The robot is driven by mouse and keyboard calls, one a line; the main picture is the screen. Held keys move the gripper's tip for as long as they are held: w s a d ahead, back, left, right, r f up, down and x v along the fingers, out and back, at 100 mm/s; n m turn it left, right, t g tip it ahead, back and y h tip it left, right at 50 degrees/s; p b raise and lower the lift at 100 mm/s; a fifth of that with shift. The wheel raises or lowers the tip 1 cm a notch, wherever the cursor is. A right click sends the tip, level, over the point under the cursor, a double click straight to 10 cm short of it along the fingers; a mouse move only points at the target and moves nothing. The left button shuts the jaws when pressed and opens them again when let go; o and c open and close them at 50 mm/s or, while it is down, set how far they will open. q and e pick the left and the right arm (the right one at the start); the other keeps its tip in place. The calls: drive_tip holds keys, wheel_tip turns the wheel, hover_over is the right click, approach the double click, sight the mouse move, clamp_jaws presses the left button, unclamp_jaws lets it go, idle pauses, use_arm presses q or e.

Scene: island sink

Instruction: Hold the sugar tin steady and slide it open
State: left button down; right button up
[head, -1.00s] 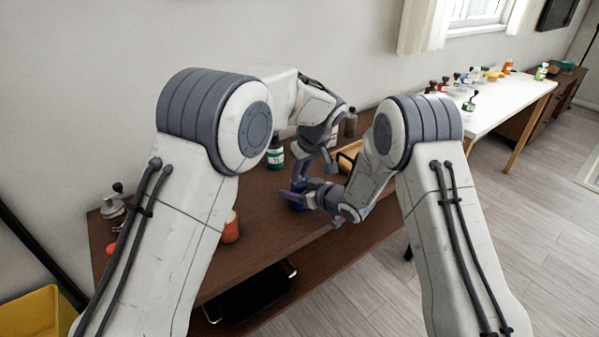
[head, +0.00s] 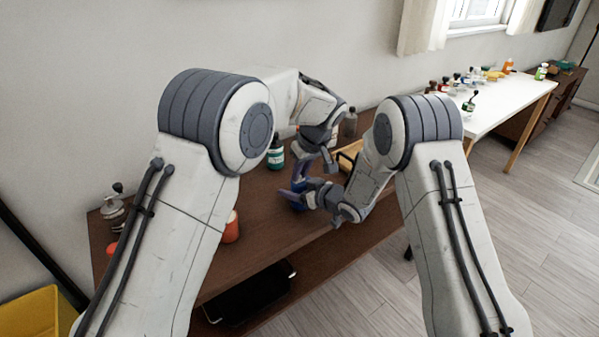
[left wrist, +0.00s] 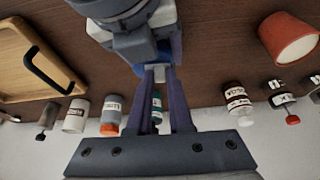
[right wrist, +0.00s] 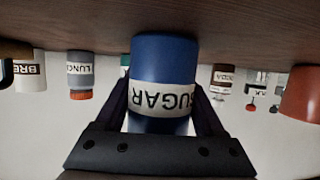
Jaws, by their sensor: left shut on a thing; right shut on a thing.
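The sugar tin (right wrist: 163,62) is a blue cylinder with a white SUGAR label, which reads upside down in the right wrist view. In the head view only a bit of its blue side (head: 298,207) shows past my grippers. My right gripper (right wrist: 163,105) is shut on the tin's body, one finger on each side. My left gripper (left wrist: 157,75) comes down from above and is shut on a small light grey piece at the tin's top. That piece is mostly covered by the fingers. I cannot tell if the lid has shifted.
An orange-red cup (head: 231,228) stands left of the tin on the brown table (head: 265,230). A wooden tray with a black handle (left wrist: 35,65) lies to the right in the head view. Several labelled jars line the wall side.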

use_arm(q)
drive_tip(key=shift+w+d, duration=0.45)
drive_tip(key=shift+d, duration=0.3)
drive_tip(key=c, duration=0.8)
unclamp_jaws()
drive_tip(key=v, duration=1.2)
drive_tip(key=shift+s, duration=0.1)
